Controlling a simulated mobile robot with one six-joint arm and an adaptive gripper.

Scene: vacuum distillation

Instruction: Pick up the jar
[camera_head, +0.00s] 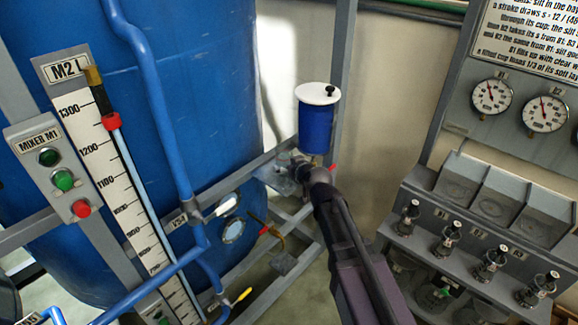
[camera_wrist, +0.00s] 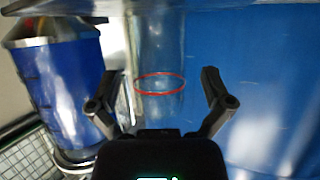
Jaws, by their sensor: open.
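A clear, see-through jar with a thin red ring (camera_wrist: 160,92) stands in the middle of the wrist view, between the two fingers of my gripper (camera_wrist: 159,78). The fingers are spread wide, with visible gaps to the jar on both sides. Its upper part blurs into a pale surface at the top of the view, and its lower end is hidden behind my gripper body. I cannot make out the jar clearly there.
A blue container with a white lid (camera_head: 317,130) stands just above my gripper. The large blue tank (camera_head: 190,110), blue pipes and the grey frame (camera_head: 341,70) are close by. A gauge panel with several valves (camera_head: 490,190) is at the right. A blue vessel (camera_wrist: 65,85) shows left.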

